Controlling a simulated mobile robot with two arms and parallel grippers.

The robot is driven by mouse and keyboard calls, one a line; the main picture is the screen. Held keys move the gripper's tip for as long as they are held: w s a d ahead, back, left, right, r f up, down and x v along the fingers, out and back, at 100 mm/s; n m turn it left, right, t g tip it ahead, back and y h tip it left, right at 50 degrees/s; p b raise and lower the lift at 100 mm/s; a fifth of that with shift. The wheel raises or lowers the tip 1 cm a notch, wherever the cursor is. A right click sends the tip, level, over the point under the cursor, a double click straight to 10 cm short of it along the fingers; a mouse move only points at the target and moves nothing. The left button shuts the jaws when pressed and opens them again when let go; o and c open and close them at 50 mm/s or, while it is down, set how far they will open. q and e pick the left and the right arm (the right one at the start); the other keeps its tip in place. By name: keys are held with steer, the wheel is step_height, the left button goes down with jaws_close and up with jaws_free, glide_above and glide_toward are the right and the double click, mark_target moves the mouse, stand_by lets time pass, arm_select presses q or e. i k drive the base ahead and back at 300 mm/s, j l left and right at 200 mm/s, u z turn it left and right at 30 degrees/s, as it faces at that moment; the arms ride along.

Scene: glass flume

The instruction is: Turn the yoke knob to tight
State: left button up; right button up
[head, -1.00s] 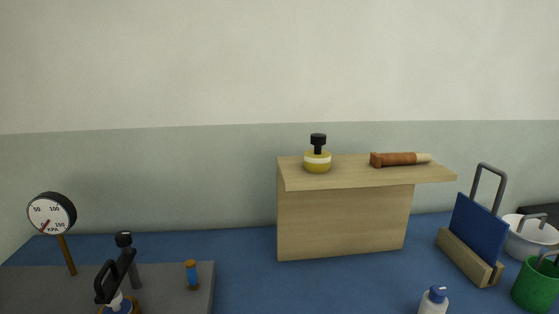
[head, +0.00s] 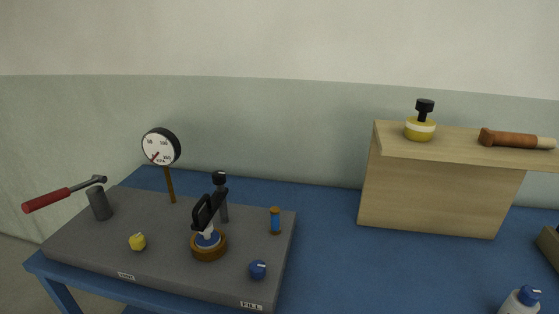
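On a grey base plate (head: 140,262) stands a brown ring (head: 209,247) with a blue and white piece in it. A black yoke-like arm (head: 209,209) tilts over that piece. Right behind it is a grey post (head: 223,207) with a black knob (head: 219,177) on top. I cannot tell for sure which black part is the yoke knob, nor how tight it is. A gauge with a white dial (head: 160,148) stands behind on a brown stem, its red needle pointing lower left. Neither of my grippers is in view.
On the plate are a red-handled lever (head: 48,200) overhanging the left edge, a yellow knob (head: 137,242), a blue knob (head: 258,270) and a small blue spool (head: 275,221). The blue tabletop (head: 329,249) between is clear.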

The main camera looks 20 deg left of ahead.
mark_target(219, 176)
steer(key=u, duration=1.4)
steer(key=l+u, duration=0.5)
steer(key=u, duration=0.2)
steer(key=k+l+u, duration=0.15)
steer(key=u, duration=0.2)
